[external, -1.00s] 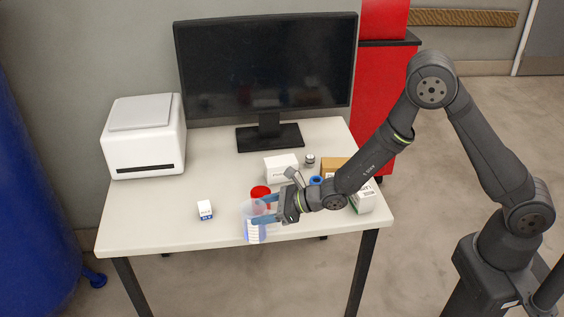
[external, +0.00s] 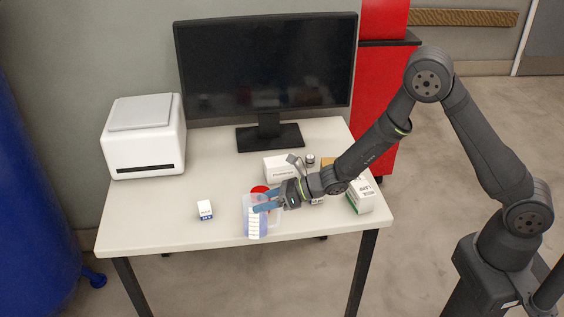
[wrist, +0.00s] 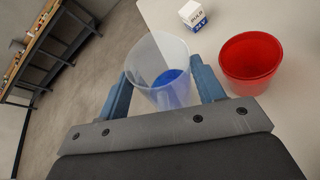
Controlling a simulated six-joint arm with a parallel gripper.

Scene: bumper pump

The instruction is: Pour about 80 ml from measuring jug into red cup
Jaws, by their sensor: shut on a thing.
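The measuring jug (external: 252,226) is a clear, translucent vessel with white markings and blue liquid inside. My gripper (external: 262,203) is shut on it near the table's front edge. In the wrist view the jug (wrist: 158,72) sits between the two blue fingers (wrist: 160,92), and its blue liquid lies low toward one side. The red cup (wrist: 250,62) stands upright beside the jug, apart from it, and looks empty. In the external view the red cup (external: 260,189) is behind the jug, partly hidden by my gripper. Whether the jug touches the table is unclear.
A small white and blue box (external: 205,210) stands left of the jug. A white box (external: 281,167), a small jar (external: 310,160) and a green-white carton (external: 360,196) are near my wrist. A monitor (external: 265,75) and a printer (external: 144,137) stand behind. The front-left table is clear.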

